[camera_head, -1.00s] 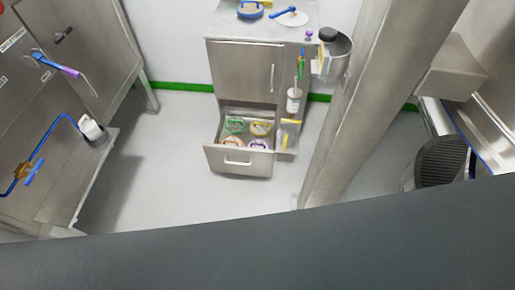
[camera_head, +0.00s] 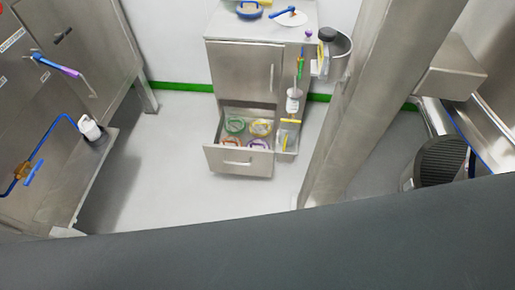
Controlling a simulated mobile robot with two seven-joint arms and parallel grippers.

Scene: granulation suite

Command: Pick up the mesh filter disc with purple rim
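The mesh filter disc with the purple rim (camera_head: 258,144) lies in the open bottom drawer (camera_head: 238,161) of a steel cabinet, at the front right of the drawer. Beside it in the drawer are a green-rimmed disc (camera_head: 234,125), a yellow-rimmed disc (camera_head: 260,129) and an orange-red-rimmed disc (camera_head: 232,142). The drawer front partly hides the nearer discs. Neither of my grippers shows in the head view.
The steel cabinet (camera_head: 242,70) stands against the back wall, with a blue-rimmed sieve (camera_head: 249,10) on top. A steel column (camera_head: 385,90) rises right of it. Floor before the drawer (camera_head: 190,185) is clear.

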